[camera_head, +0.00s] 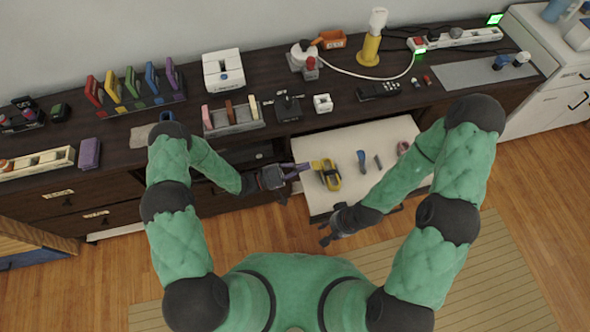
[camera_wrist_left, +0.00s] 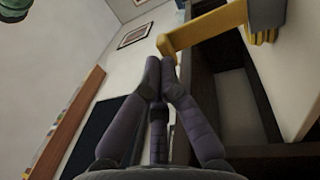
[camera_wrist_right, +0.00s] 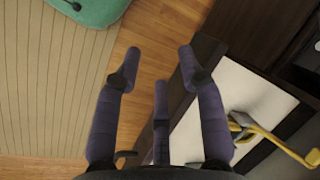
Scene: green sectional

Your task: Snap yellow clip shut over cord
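The yellow clip (camera_head: 331,181) lies in the open white drawer, near its left side. One yellow arm of it sticks out toward my left gripper (camera_head: 303,171). In the left wrist view this yellow arm (camera_wrist_left: 208,27) ends right at the fingertips of my left gripper (camera_wrist_left: 160,68). Those fingertips are closed nearly together; I cannot tell whether they touch the clip. The clip also shows in the right wrist view (camera_wrist_right: 275,142), with a grey part beside it. My right gripper (camera_head: 328,228) is open and empty at the drawer's front edge. I cannot make out a cord in the clip.
The dark counter (camera_head: 190,120) above is crowded.

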